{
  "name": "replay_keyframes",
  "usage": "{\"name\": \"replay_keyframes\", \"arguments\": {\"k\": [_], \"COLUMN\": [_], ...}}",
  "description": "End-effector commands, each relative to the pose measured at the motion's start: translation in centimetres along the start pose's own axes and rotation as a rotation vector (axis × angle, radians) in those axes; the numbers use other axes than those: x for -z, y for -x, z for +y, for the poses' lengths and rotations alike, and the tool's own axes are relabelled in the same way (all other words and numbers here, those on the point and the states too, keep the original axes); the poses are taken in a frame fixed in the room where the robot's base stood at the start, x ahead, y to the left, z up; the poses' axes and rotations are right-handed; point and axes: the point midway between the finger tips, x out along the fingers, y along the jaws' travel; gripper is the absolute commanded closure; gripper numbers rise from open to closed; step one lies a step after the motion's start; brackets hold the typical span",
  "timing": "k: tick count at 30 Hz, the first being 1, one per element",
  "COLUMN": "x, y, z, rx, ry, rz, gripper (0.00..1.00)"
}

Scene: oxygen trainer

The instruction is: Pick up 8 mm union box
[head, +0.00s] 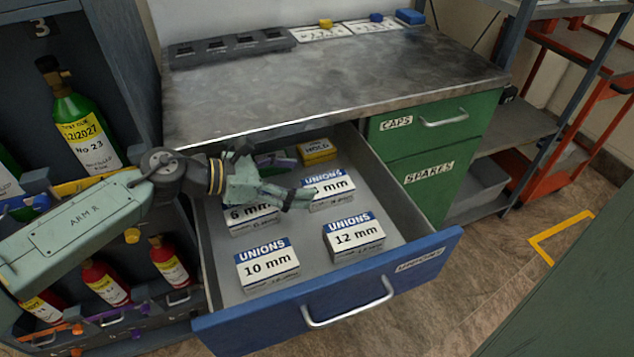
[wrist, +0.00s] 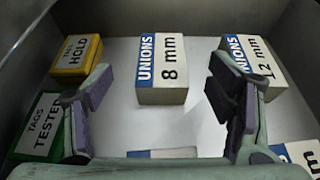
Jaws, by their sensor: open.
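The 8 mm union box (head: 332,192) is white with a blue UNIONS band and lies in the open blue drawer, partly hidden by my gripper in the head view. In the wrist view the 8 mm box (wrist: 162,70) shows plainly, label up, just beyond and between my fingertips. My gripper (wrist: 160,98) is open and empty, one finger toward each side of the box. In the head view my gripper (head: 290,194) hangs over the drawer, between the 6 mm box (head: 250,217) and the 8 mm box.
The 12 mm box (head: 354,236) and 10 mm box (head: 268,264) lie nearer the drawer front. A yellow HOLD tag box (head: 319,151) and a green TESTED tag box (wrist: 42,128) are at the back. Drawer walls and the worktop edge (head: 340,105) bound the space.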

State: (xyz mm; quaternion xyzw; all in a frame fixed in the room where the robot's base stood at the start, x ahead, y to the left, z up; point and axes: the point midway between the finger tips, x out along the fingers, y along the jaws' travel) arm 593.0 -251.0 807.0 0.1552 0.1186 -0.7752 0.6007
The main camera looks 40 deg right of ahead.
Motion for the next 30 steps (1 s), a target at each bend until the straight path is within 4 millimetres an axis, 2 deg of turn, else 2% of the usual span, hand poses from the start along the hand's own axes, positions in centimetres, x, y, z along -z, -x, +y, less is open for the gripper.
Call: {"name": "replay_keyframes", "arguments": {"k": [9,16,22,25,30], "x": [-0.1,-0.3,-0.6,-0.5,-0.4], "y": [-4.6,-6.4,-9.5,-10.4,-10.7], "z": [-0.1,-0.2,-0.3,-0.2,-0.2], "rx": [0.006,0.005,0.005,0.003,0.001], "ry": [0.006,0.005,0.004,0.003,0.003], "rz": [0.000,0.001,0.001,0.001,0.001], "gripper": [0.25,0.25,0.25,0.25,0.25]}}
